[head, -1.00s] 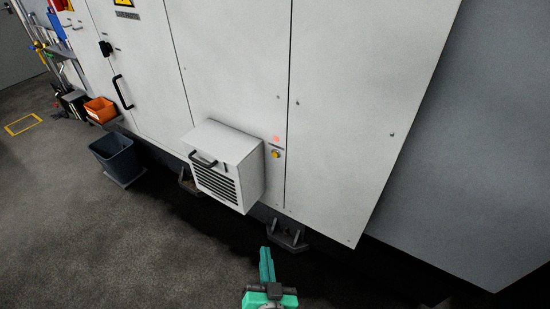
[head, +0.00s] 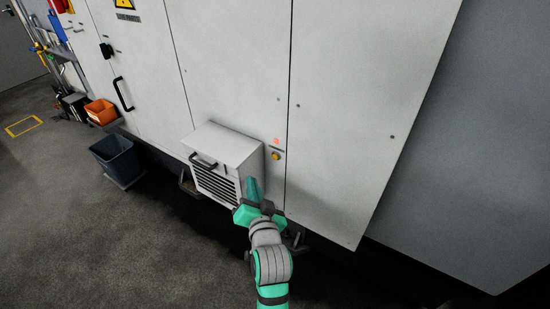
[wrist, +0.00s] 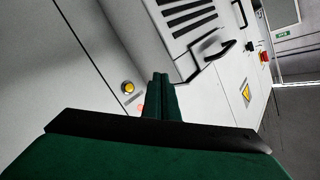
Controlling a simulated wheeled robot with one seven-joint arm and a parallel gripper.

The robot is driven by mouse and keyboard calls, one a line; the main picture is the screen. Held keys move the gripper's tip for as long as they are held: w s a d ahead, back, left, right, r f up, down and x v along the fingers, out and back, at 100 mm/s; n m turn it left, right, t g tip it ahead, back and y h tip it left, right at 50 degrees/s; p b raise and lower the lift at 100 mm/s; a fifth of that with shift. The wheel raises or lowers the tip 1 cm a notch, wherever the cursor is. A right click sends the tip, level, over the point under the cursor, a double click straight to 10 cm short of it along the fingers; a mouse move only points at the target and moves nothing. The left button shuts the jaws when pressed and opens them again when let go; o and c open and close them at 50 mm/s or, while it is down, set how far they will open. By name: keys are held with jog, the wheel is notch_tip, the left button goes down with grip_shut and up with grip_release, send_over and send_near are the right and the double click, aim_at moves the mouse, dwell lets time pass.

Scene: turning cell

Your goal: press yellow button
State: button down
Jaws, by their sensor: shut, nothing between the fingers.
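The yellow button (head: 275,156) is small and round, set on the white cabinet front just right of the vented box. A small red-orange light (head: 276,141) shows above it. In the wrist view the yellow button (wrist: 127,88) sits in a metal ring, left of my fingertips, with the red light partly beside the fingers. My gripper (head: 251,181) is green, with its fingers together and empty. In the head view its tips are in front of the vented box's right side, below and left of the button. In the wrist view the fingers (wrist: 160,80) show apart from the button.
The white vented box (head: 222,150) with a black handle juts from the cabinet (head: 340,110) close to my fingers. A dark bin (head: 115,157) and an orange bin (head: 101,111) stand at the left. The cabinet face right of the button is clear.

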jog(key=shift+d, duration=0.1)
jog(key=w+d, duration=0.5)
jog(key=w, duration=0.2)
dwell(0.4)
jog(key=shift+w+d, duration=0.15)
jog(key=shift+w, duration=0.05)
dwell(1.8)
jog(key=shift+w+d, duration=0.15)
jog(key=shift+w, duration=0.05)
jog(key=shift+w+d, duration=0.2)
jog(key=shift+w, duration=0.1)
dwell(0.8)
jog(key=shift+s+a, duration=0.1)
dwell(0.3)
jog(key=shift+s+a, duration=0.35)
jog(key=shift+s, duration=0.2)
jog(key=shift+s+a, duration=0.75)
jog(key=shift+s, duration=0.25)
jog(key=shift+s+a, duration=0.75)
jog(key=shift+s, duration=0.25)
